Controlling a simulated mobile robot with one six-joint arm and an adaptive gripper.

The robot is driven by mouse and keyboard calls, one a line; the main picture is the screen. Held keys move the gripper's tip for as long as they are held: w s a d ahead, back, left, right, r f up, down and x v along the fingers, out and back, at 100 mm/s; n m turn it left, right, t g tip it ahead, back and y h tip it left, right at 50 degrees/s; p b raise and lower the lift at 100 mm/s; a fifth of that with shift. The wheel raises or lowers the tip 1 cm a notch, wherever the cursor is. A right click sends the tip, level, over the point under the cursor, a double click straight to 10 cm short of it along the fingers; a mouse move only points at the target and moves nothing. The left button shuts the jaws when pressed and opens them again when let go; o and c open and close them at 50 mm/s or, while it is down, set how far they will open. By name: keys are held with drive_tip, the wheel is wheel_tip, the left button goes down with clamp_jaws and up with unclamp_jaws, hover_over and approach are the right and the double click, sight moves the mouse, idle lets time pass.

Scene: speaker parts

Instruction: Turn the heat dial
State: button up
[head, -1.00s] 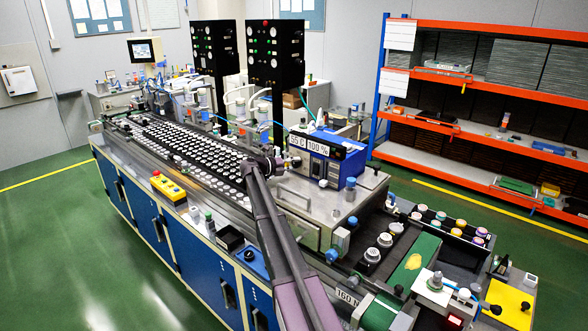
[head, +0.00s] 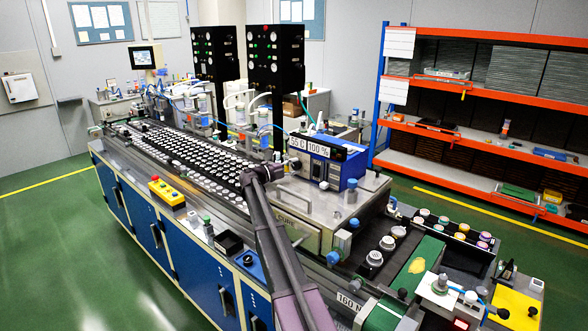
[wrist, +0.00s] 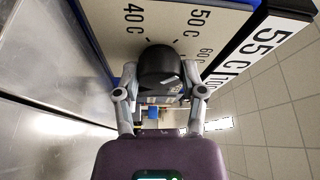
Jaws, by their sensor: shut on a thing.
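The heat dial (wrist: 158,66) is a dark, rounded knob in the wrist view. It stands on a pale panel (wrist: 112,48) marked 40 C, 50 C and 60 C. My gripper (wrist: 160,76) is shut on the dial, with one grey finger on its left side and one on its right. I cannot read where the dial points. A white display reading 55 C (wrist: 262,48) is at the right; it also shows in the head view (head: 297,143). In the head view my gripper (head: 272,168) is small beside the machine, and the dial cannot be made out.
The blue control box (head: 325,165) stands behind my gripper on a metal housing (head: 300,215). A 100 % display (head: 318,148) is beside the 55 C one. Rows of white-topped parts (head: 190,158) fill the conveyor at left. A shiny metal surface (wrist: 40,90) lies left of the gripper.

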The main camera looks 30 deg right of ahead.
drive_tip(key=o, duration=1.1)
drive_tip(key=shift+d, duration=0.1)
drive_tip(key=shift+o, duration=0.2)
drive_tip(key=shift+r+m+p, duration=0.1)
drive_tip(key=shift+m+p, duration=0.2)
drive_tip(key=shift+p, duration=0.05)
